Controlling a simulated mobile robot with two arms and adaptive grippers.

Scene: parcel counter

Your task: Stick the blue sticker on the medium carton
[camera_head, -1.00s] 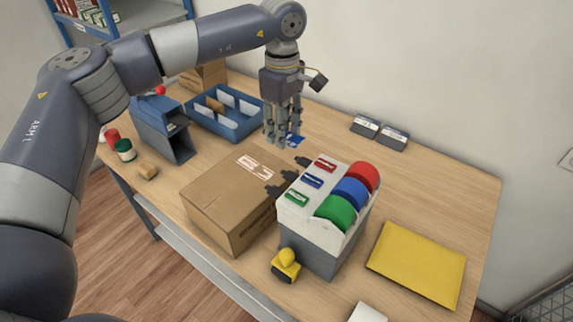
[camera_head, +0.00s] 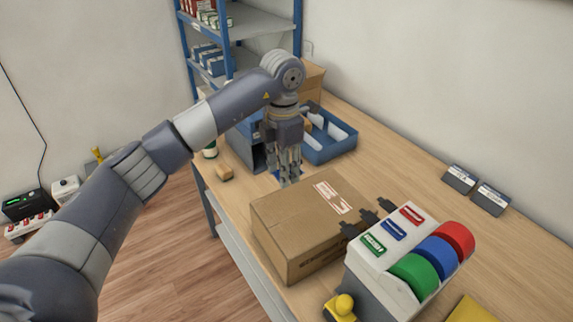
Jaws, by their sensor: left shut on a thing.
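A closed brown carton (camera_head: 295,240) with a red-and-white label on its top stands on the table in the middle of the view. My left gripper (camera_head: 287,183) points down just behind the carton's far left edge, seemingly above it. It is shut on the blue sticker (camera_head: 277,174), of which only a small blue patch shows beside the fingers. I cannot tell whether the sticker touches anything else. My right gripper is out of view.
A sticker dispenser (camera_head: 367,270) with red, blue and green rolls stands right of the carton, its black tongues close to it. A yellow-handled stamp (camera_head: 341,308) is in front. Behind are a blue tray (camera_head: 335,150) and another carton (camera_head: 313,78).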

